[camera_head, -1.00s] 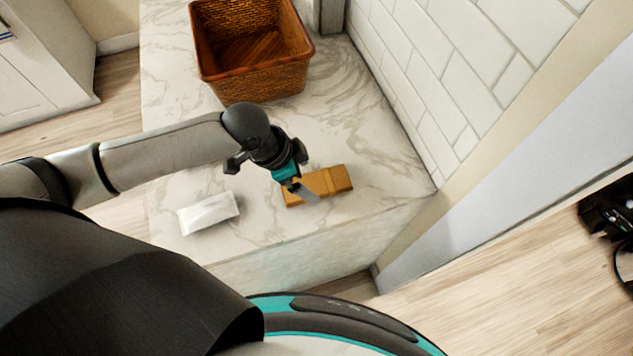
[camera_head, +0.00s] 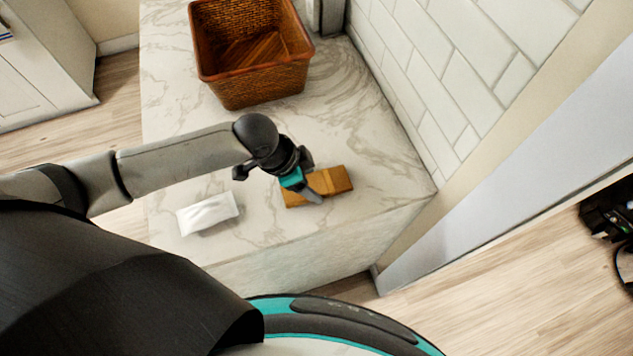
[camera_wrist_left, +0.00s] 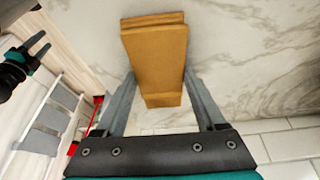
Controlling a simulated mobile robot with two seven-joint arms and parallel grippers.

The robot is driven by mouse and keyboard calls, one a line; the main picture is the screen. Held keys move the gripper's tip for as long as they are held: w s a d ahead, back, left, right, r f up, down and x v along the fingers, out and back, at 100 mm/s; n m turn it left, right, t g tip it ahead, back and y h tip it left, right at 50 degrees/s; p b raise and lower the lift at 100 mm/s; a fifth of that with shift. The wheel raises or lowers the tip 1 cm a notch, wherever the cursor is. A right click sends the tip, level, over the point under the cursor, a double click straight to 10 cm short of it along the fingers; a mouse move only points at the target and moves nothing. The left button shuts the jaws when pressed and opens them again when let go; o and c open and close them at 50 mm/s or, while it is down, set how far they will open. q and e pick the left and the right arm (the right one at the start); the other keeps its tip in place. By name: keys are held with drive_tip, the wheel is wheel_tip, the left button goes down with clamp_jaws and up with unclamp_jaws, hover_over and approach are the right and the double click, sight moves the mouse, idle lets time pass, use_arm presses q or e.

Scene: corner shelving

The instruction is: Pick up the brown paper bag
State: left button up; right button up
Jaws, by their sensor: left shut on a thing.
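The brown paper bag (camera_head: 334,180) lies flat on the marble counter near its front right corner. It also shows in the left wrist view (camera_wrist_left: 156,58), running lengthwise between the fingers. My left gripper (camera_head: 312,194) is down over the bag and shut on it, with one finger along each side in the left wrist view (camera_wrist_left: 158,92). In the head view the gripper hides part of the bag. The bag appears to rest on the counter still. My right gripper is not seen in the head view; a dark gripper-like part (camera_wrist_left: 25,62) shows at the left wrist view's left edge.
A white packet (camera_head: 208,213) lies on the counter left of the bag. A woven brown basket (camera_head: 256,85) stands farther back on the counter (camera_head: 370,130). A white tiled wall (camera_head: 440,75) bounds the right side. The counter between basket and bag is mostly clear.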

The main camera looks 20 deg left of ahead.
use_arm(q)
drive_tip(key=c, duration=0.4)
drive_tip(key=shift+r, duration=0.1)
